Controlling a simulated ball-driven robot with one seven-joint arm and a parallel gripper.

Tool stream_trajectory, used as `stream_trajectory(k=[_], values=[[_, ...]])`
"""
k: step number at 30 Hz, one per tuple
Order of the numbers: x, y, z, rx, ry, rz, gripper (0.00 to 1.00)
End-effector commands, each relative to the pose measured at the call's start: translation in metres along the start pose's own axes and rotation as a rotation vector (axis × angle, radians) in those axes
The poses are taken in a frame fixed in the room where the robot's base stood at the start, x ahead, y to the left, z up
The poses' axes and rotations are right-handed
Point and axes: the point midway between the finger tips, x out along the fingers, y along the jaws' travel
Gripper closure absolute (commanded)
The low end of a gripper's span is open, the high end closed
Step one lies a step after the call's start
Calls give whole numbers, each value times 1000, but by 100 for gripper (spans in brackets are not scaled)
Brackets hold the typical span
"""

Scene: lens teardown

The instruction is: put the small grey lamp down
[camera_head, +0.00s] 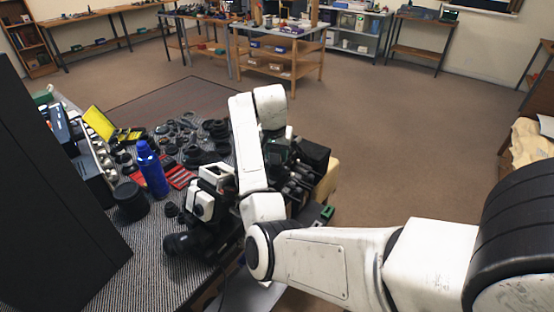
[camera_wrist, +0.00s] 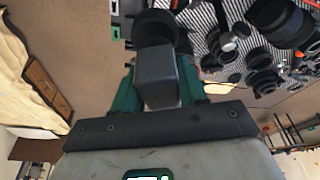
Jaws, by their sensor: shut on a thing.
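The small grey lamp (camera_wrist: 157,78) shows in the wrist view as a boxy grey body, with a dark round part beyond it. My gripper (camera_wrist: 158,88) is shut on its body, with a green finger on each side. The lamp hangs near the edge of the striped table mat (camera_wrist: 205,18), which shows at the upper right. In the head view my arm hides most of the gripper, and I cannot clearly make out the lamp among the dark shapes there. Whether the lamp touches anything below is not clear.
The table holds a blue bottle (camera_head: 152,170), a black cylinder (camera_head: 130,202), a white-and-black device (camera_head: 205,205), red tools (camera_head: 180,177) and several lens rings (camera_head: 180,130). A tall dark panel (camera_head: 50,200) stands at left. Brown floor (camera_head: 400,150) lies open to the right.

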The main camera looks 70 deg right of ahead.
Motion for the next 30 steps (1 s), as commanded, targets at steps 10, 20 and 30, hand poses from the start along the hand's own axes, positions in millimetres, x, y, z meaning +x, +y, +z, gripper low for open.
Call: stream_trajectory(k=[10,20,30], values=[[24,1,8,0,-1,1,97],[30,2,9,0,-1,2,97],[38,2,12,0,-5,3,97]])
